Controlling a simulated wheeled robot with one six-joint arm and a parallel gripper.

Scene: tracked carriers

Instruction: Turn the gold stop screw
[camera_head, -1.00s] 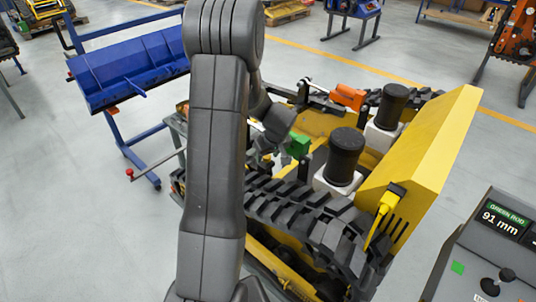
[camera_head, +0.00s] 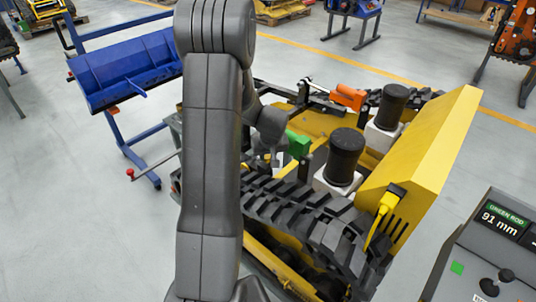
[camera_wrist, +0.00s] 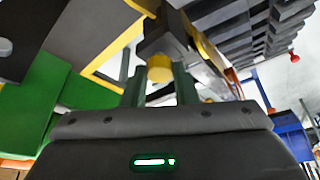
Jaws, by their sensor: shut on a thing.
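The gold stop screw (camera_wrist: 160,69) shows in the wrist view as a short yellow-gold cylinder under a dark grey block. My gripper (camera_wrist: 159,80) has one finger on each side of it and is shut on it. The fingertips partly cover the screw's sides. In the head view my arm hides the screw and most of my gripper, beside the green block (camera_head: 298,145) on the tracked carrier (camera_head: 312,215).
A green block (camera_wrist: 88,94) stands close on the left in the wrist view. An orange block (camera_head: 348,97), two black-capped cylinders and a raised yellow panel (camera_head: 432,150) crowd the carrier. A blue trough on a stand (camera_head: 125,78) is at left. A console (camera_head: 490,255) shows "GREEN ROD 91 mm".

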